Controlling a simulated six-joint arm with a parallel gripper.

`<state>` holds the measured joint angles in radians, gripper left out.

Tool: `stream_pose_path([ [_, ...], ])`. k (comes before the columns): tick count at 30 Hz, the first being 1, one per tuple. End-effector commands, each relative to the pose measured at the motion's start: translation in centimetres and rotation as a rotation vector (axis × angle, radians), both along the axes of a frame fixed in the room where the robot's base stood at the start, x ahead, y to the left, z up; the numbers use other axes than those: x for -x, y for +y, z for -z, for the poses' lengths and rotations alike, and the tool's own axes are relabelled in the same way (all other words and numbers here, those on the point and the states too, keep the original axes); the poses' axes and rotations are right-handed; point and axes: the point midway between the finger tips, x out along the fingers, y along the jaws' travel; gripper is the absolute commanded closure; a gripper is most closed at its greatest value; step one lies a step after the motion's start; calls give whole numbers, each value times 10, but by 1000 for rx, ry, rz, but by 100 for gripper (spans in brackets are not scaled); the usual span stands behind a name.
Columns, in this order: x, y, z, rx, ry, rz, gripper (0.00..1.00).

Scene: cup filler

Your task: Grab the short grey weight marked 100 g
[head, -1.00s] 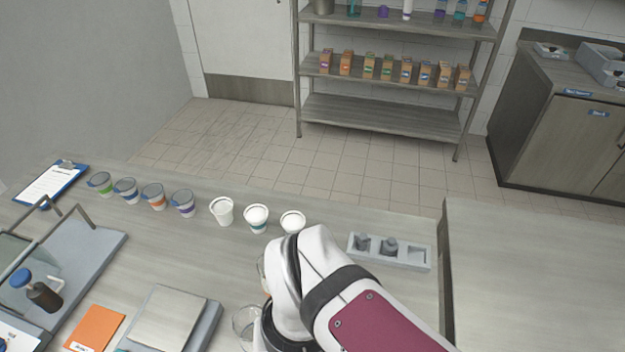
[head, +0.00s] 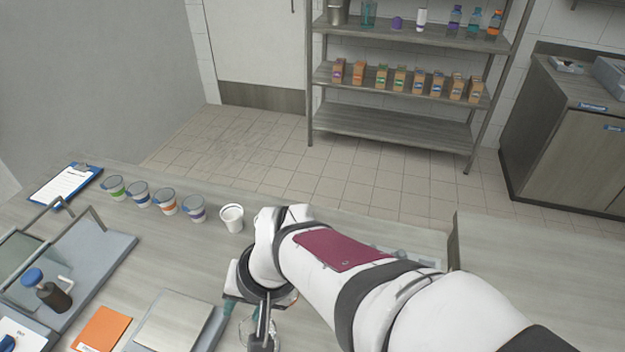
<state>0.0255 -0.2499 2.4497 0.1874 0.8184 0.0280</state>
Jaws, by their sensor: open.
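The grey weight tray (head: 429,262) is at the right of the counter, mostly hidden behind my arm. Only its far edge and small bits of grey weights show above the arm. I cannot read any marking or tell which weight is the short 100 g one. My gripper (head: 262,338) points down over the front middle of the counter, well to the left of the tray. It is open, seen nearly edge-on, and no weight shows in it.
Clear cups (head: 246,328) stand close around my gripper, partly hidden by it. Banded cups (head: 165,201) and a white cup (head: 231,217) line the back edge. A scale (head: 172,322), an orange card (head: 103,329) and a grey tray (head: 112,262) lie to the left.

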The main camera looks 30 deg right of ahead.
Motion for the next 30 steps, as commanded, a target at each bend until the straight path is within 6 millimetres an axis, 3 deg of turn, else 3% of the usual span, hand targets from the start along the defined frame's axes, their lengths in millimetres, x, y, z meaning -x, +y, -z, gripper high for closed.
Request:
stream_pose_path([
  [1, -51, -8, 12, -6, -86, 84, 58],
  [3, -120, -38, 31, 40, -232, 249, 58],
  [5, -160, -78, 56, 137, -320, 408, 58],
  [6, -165, -105, 79, 224, -343, 514, 58],
  [8, -147, -142, 115, 378, -353, 652, 58],
  [10, -113, -179, 140, 576, -371, 754, 58],
  [12, -84, -204, 148, 750, -400, 786, 58],
  [16, -51, -224, 144, 954, -453, 764, 58],
  [20, -45, -232, 142, 1017, -482, 741, 58],
  [30, -78, -304, 174, 1017, -485, 743, 58],
])
